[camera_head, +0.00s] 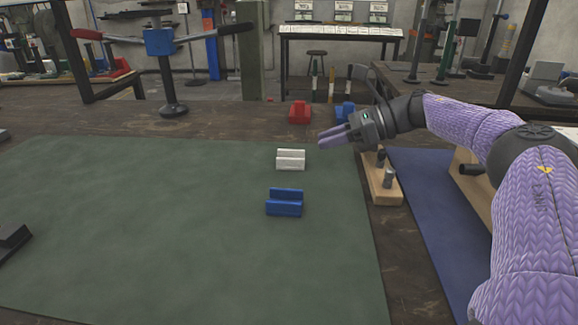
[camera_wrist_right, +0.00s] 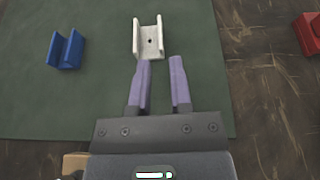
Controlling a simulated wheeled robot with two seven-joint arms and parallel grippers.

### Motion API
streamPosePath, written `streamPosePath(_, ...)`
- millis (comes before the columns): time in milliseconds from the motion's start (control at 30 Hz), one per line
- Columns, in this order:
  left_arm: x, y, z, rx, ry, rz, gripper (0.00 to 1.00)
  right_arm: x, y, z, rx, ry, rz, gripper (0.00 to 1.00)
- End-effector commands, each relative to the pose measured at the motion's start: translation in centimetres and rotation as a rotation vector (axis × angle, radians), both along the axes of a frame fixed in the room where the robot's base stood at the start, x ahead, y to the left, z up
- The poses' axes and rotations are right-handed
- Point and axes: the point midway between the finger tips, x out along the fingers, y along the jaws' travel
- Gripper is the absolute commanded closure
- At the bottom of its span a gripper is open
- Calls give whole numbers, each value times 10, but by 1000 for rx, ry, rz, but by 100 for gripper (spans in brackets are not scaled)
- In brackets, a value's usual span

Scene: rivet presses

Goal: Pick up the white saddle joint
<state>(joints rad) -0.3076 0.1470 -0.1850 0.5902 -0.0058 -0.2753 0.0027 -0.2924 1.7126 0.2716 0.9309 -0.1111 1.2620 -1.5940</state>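The white saddle joint (camera_head: 290,159) is a small U-shaped channel near the far right of the green mat (camera_head: 180,225). In the right wrist view the white saddle joint (camera_wrist_right: 149,40) lies just beyond the fingertips, with a dark hole in its floor. My right gripper (camera_head: 328,139) comes in from the right, above the mat's edge and to the right of the joint. In the right wrist view my right gripper (camera_wrist_right: 160,62) is open with nothing between its purple fingers. The left finger is close to the joint; I cannot tell if they touch. My left gripper is not in view.
A blue saddle joint (camera_head: 285,203) lies on the mat nearer than the white one. A red block (camera_head: 299,112) and another blue block (camera_head: 345,111) sit behind the mat. A wooden block with metal pegs (camera_head: 382,180) stands right of the mat. The mat's left part is mostly clear.

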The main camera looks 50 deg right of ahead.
Motion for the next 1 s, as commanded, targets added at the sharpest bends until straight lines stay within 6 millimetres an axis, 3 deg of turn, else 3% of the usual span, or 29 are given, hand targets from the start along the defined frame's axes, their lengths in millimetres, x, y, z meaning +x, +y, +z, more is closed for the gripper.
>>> streamPosePath(167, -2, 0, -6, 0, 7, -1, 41, 10, 8, -8, -2, 3, 1, 75)
streamPosePath(400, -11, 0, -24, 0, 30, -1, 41, 44, 36, -29, -2, 6, 1, 75)
streamPosePath(667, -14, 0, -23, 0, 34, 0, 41, 48, 40, -25, 0, -1, -1, 75)
streamPosePath(800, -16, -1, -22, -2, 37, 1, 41, 48, 40, -25, 0, 0, -1, 100)
streamPosePath(1000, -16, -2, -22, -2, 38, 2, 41, 48, 40, -26, 0, 0, -1, 100)
